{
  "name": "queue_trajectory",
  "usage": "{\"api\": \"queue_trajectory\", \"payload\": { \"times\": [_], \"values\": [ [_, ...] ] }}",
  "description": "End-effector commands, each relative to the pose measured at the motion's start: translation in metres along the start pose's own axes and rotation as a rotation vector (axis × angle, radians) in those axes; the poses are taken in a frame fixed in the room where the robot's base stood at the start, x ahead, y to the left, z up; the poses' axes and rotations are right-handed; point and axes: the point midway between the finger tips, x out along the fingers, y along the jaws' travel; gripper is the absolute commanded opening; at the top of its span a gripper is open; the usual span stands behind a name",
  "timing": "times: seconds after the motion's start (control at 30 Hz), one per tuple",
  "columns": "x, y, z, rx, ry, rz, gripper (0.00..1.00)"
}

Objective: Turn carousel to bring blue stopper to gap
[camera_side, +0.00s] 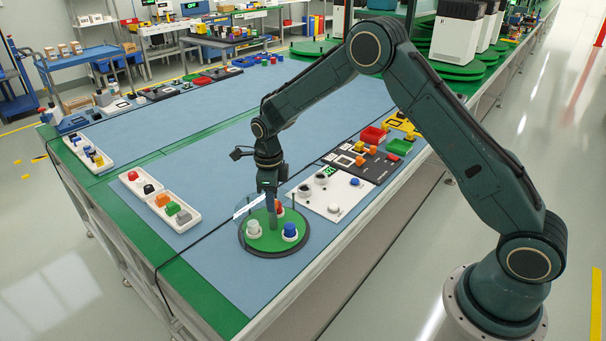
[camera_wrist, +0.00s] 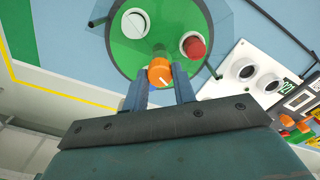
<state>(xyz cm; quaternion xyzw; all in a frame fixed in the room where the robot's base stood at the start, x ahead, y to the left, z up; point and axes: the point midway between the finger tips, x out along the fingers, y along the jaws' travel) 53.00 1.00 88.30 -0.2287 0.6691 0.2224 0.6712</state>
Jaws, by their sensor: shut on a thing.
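The carousel is a round green disc with a dark rim (camera_side: 272,246), at the front of the table in the side view. A white stopper (camera_side: 253,228), a blue stopper (camera_side: 290,231) and a red stopper (camera_side: 278,207) stand around it in white seats. I cannot make out the gap.
A clear panel (camera_side: 248,205) stands behind the carousel, with thin dark posts. A white control box (camera_side: 333,193) with round knobs and a green display sits to the right. White trays of blocks (camera_side: 173,211) lie to the left. The blue mat behind is mostly clear.

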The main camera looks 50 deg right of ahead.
Motion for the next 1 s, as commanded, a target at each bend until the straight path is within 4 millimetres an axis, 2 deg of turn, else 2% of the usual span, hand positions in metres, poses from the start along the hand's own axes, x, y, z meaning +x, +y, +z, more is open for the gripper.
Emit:
{"api": "queue_trajectory", "payload": {
  "times": [0.3, 0.77, 0.8, 0.9, 1.0],
  "values": [
    [-0.0005, -0.0006, -0.0002, 0.068, 0.001, -0.001, 0.00],
    [-0.0005, -0.0005, -0.0002, 0.076, 0.001, -0.001, 0.00],
    [-0.0005, -0.0005, -0.0002, 0.076, 0.001, -0.001, 0.33],
    [-0.0004, -0.0004, -0.0002, 0.075, 0.001, -0.001, 0.49],
    [-0.0003, -0.0003, -0.0001, 0.075, 0.001, -0.001, 0.49]
  ]
}}
